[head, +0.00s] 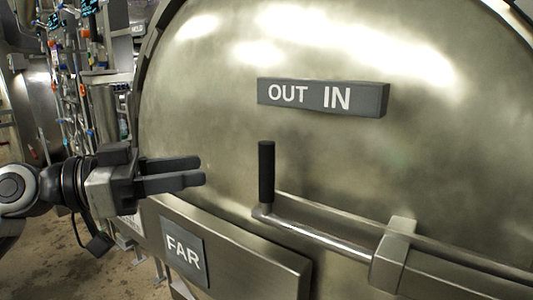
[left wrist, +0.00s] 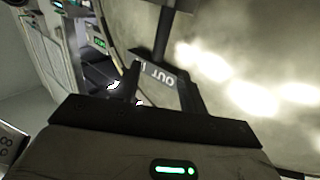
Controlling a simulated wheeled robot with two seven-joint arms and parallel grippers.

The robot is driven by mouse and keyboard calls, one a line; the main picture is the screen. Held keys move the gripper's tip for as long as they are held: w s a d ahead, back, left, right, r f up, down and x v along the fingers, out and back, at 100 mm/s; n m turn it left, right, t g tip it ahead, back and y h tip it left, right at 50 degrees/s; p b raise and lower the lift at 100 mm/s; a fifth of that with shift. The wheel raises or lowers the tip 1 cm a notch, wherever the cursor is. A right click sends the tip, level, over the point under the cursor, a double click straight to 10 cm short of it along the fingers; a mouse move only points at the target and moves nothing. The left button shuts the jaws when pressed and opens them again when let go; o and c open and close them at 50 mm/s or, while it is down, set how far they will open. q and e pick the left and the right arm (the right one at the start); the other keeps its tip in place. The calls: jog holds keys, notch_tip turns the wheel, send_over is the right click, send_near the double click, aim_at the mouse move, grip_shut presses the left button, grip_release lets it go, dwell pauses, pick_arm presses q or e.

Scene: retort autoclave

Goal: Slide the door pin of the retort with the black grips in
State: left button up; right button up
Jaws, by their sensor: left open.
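The door pin is a bright metal rod (head: 318,238) lying across the lower part of the domed steel door. Its upright black grip (head: 266,172) stands at the rod's left end, and the rod passes into a steel bracket (head: 393,256) to the right. My left gripper (head: 204,170) is open and empty, left of the black grip and apart from it, with its fingers pointing right towards it. In the left wrist view, the two dark fingers (left wrist: 160,72) stand apart, and a dark bar that looks like the grip (left wrist: 164,36) shows beyond them. My right gripper is not in view.
An "OUT IN" sign (head: 322,97) is fixed on the door above the grip. A "FAR" plate (head: 184,253) sits on a steel beam (head: 280,268) below my gripper. Pipes and valves (head: 88,70) stand at the back left. The space between gripper and grip is clear.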

aim_at(261, 159)
pick_arm(q)
jog(key=p+x, duration=0.3)
jog(key=x, duration=0.8)
jog(key=shift+w+d, duration=0.1)
jog(key=shift+d, duration=0.1)
jog(key=shift+w+d+p, duration=0.15)
jog(key=shift+d+p, duration=0.2)
jog(key=shift+d, duration=0.05)
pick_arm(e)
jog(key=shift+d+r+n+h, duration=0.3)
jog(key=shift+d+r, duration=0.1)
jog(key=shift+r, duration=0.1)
